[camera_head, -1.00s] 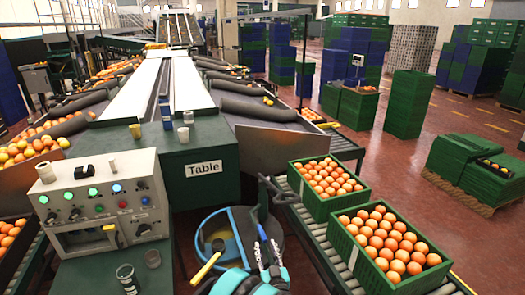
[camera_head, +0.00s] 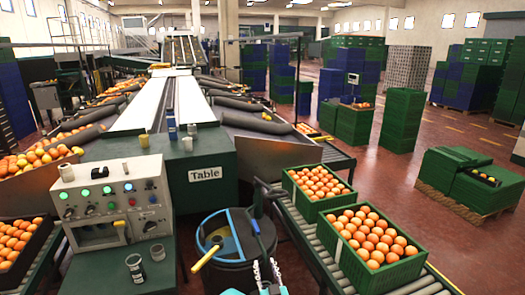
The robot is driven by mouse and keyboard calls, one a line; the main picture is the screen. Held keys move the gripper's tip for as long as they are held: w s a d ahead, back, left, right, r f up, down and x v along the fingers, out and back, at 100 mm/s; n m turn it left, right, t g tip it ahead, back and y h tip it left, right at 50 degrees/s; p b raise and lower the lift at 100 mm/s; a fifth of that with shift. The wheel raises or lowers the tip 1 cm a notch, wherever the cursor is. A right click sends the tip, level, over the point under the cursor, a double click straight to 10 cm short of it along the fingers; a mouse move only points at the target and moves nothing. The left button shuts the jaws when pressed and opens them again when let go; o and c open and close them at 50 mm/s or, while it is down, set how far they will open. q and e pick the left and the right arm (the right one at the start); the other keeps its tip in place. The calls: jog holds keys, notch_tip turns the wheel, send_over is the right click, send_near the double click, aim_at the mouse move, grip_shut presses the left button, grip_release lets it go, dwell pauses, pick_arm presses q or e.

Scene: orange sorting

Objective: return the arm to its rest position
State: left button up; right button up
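My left gripper (camera_head: 265,262) is at the bottom edge, a little right of centre, in front of the dark blue-rimmed drum.
A roller conveyor (camera_head: 304,240) bears both crates. The drum (camera_head: 245,268) has a yellow handle (camera_head: 205,258). A control box (camera_head: 150,200) and two cups stand on the left. The green table (camera_head: 220,160) lies beyond.

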pick_arm(q)
jog(key=s+a+r+g, duration=0.3)
jog(key=s+a+r, duration=0.1)
jog(key=a, duration=0.4)
jog(key=s+a+r+g, duration=0.3)
jog(key=s+a+r, duration=0.15)
jog(key=a, duration=0.45)
jog(key=s+a+m+g+h, duration=0.2)
jog(key=s+g+h, duration=0.1)
jog(key=s, duration=1.9)
jog(key=shift+f+g+h, duration=0.35)
jog(key=shift+g+h, duration=0.05)
jog(key=shift+g, duration=0.3)
